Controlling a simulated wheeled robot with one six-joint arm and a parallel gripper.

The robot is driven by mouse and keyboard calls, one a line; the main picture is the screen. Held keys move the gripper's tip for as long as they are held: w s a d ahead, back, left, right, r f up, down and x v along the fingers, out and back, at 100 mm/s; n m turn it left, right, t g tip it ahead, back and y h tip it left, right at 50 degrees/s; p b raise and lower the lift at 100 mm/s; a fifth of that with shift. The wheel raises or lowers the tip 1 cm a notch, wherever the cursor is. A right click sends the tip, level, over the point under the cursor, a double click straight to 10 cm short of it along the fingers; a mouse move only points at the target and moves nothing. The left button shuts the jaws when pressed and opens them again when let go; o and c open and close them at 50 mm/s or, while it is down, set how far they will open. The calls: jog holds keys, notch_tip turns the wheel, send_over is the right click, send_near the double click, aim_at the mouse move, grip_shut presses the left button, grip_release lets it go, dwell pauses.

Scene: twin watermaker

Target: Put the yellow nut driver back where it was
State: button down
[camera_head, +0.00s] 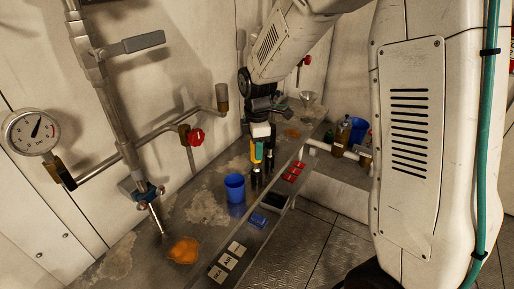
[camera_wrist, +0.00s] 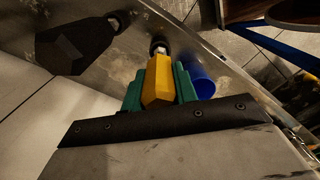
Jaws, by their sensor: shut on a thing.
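My gripper (camera_head: 257,146) is over the metal bench near its front edge. Its green fingers (camera_wrist: 160,72) are shut on the yellow nut driver (camera_wrist: 157,84), one on each side of the handle. The handle points away from the wrist, and its dark, round far end shows just beyond the fingers. In the head view the yellow nut driver (camera_head: 258,152) is a small upright strip below the gripper. Dark upright cylinders stand right below it. I cannot tell whether the driver's lower end touches them or the bench.
A blue cup (camera_head: 235,187) stands left of the gripper and also shows in the wrist view (camera_wrist: 201,84). Red blocks (camera_head: 293,171) and a blue block (camera_head: 258,220) lie along the front ledge. White labelled tiles (camera_head: 227,261) and an orange stain (camera_head: 184,250) are nearer. A red-knobbed pipe (camera_head: 195,137) runs behind.

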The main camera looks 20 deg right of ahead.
jog(key=shift+f, duration=0.1)
jog(key=c, duration=1.1)
grip_release()
